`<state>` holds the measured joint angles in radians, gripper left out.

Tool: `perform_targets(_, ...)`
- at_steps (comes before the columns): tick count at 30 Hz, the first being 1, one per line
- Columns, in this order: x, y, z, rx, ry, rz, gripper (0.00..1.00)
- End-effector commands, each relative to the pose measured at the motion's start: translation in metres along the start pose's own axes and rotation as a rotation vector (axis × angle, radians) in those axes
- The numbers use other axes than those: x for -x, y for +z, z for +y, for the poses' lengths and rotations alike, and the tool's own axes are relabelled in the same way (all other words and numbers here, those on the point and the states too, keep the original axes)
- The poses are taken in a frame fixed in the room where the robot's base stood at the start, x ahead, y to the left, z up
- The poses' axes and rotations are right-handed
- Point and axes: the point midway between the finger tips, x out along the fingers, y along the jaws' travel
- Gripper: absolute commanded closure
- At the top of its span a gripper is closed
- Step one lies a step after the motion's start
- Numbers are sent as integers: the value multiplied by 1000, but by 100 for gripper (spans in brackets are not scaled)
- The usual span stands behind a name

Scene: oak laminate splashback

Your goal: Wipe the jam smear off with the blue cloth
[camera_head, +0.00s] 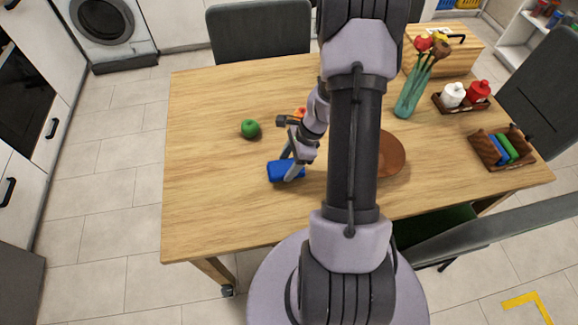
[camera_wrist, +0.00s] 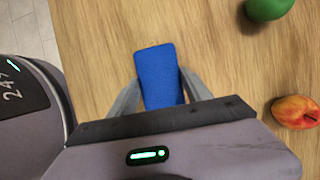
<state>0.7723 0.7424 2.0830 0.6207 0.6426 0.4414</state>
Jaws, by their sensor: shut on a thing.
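The blue cloth (camera_head: 284,171) is a folded blue block low over the wooden table, left of my arm; I cannot tell if it touches the table. My gripper (camera_head: 290,165) is shut on it, and in the wrist view the fingers (camera_wrist: 158,90) press on both sides of the blue cloth (camera_wrist: 157,72). No jam smear shows in either view; parts of the table behind my arm and under the cloth are hidden.
A green apple (camera_head: 250,128) and a red-orange fruit (camera_wrist: 296,112) lie near my gripper. A round brown plate (camera_head: 391,155) is partly behind my arm. The table's left side is clear.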

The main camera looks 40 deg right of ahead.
Motion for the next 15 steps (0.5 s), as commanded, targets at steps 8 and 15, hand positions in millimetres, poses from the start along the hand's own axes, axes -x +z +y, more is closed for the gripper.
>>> perform_targets(8, 25, 13, -2, 6, 4, 0, 80)
perform_targets(15, 44, 23, -3, 10, 6, 0, 80)
